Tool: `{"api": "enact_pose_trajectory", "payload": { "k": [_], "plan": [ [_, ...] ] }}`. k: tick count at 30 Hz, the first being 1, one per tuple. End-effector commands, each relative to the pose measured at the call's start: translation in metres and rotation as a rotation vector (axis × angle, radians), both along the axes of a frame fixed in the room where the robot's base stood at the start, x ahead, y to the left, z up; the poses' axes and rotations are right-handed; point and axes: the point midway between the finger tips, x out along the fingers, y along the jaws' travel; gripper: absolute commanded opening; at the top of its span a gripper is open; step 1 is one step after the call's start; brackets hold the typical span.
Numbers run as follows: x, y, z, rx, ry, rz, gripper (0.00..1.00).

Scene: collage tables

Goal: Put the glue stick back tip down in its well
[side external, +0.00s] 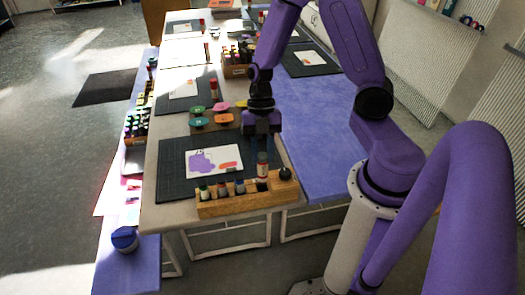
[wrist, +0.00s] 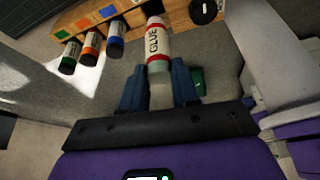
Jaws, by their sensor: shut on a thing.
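The glue stick (wrist: 158,43), with a red and white GLUE label, is between the blue fingers of my gripper (wrist: 158,70) in the wrist view. Its pale rounded end points away from my gripper toward the wooden rack (wrist: 175,18). In the side view my gripper (side external: 262,150) points down over the rack (side external: 230,207), and the glue stick (side external: 262,166) hangs roughly upright below it. A dark square well (wrist: 152,7) shows just past the stick's far end. From these views I cannot tell whether the stick's end has entered it.
Several capped bottles (side external: 222,188) stand in the rack left of the stick, and a round black knob (side external: 285,173) is at its right end. A dark cutting mat (side external: 175,180) with a painted card (side external: 215,160) lies behind. Coloured pads (side external: 221,107) are farther back.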

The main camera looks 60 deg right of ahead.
Motion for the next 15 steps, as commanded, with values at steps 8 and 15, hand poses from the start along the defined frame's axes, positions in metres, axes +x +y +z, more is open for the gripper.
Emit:
{"api": "enact_pose_trajectory", "payload": {
  "k": [8,15],
  "plan": [
    [0.000,0.000,-0.005,0.001,0.002,0.000,0.03],
    [0.000,0.001,-0.011,0.002,0.000,0.000,0.03]
  ]
}}
